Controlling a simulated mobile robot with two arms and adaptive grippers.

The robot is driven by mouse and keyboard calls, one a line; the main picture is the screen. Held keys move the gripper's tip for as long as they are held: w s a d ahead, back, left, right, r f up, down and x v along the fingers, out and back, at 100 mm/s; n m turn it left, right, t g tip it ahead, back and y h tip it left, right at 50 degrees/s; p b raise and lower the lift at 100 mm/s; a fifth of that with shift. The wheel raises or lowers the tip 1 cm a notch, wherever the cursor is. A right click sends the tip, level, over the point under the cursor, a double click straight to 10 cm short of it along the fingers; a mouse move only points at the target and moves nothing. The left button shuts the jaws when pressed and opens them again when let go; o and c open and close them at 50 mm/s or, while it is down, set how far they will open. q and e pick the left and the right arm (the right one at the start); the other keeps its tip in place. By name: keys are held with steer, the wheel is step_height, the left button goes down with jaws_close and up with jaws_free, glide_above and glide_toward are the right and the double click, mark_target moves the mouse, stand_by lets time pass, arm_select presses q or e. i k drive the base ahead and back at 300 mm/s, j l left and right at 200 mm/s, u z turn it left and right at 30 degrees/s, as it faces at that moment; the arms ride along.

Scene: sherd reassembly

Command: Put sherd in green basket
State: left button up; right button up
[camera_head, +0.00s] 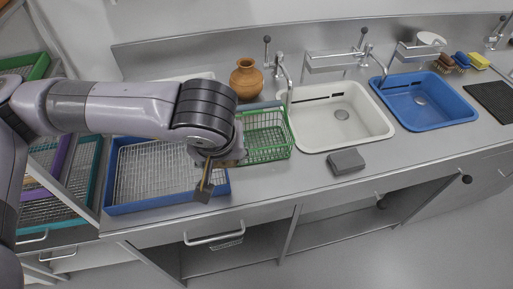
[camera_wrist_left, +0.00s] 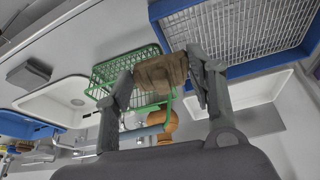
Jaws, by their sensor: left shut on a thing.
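My left gripper (camera_wrist_left: 160,85) is shut on a brown sherd (camera_wrist_left: 159,72), which sits between its two fingers in the left wrist view. In the head view the left gripper (camera_head: 208,182) hangs over the blue-rimmed tray, just left of the green basket, and its own wrist hides most of the sherd. The green wire basket (camera_head: 266,135) stands on the counter between the blue tray and the white sink. The basket also shows in the left wrist view (camera_wrist_left: 108,72), partly behind the sherd and fingers. My right gripper is in neither view.
A blue tray (camera_head: 114,209) with a wire mesh lies left of the basket. An orange-brown jar (camera_head: 246,79) stands behind the basket. A white sink (camera_head: 340,117), a grey block (camera_head: 346,161) and a blue sink (camera_head: 424,103) lie to the right. Racks of trays stand at the left.

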mark_target(253, 145)
steer(key=l+u, duration=0.25)
steer(key=u, duration=0.2)
steer(key=i+l+u, duration=0.1)
steer(key=l+u, duration=0.15)
steer(key=u, duration=0.25)
steer(key=l+u, duration=0.1)
steer(key=l, duration=0.4)
steer(key=k+l+u, duration=0.1)
steer(key=l, duration=0.4)
steer(key=l+u, duration=0.1)
steer(key=l, duration=0.4)
steer(key=k+l+u, duration=0.15)
steer(key=l, duration=0.3)
steer(key=k+l+u, duration=0.1)
steer(key=l, duration=0.7)
steer(key=k+l, duration=0.15)
steer(key=l, duration=0.15)
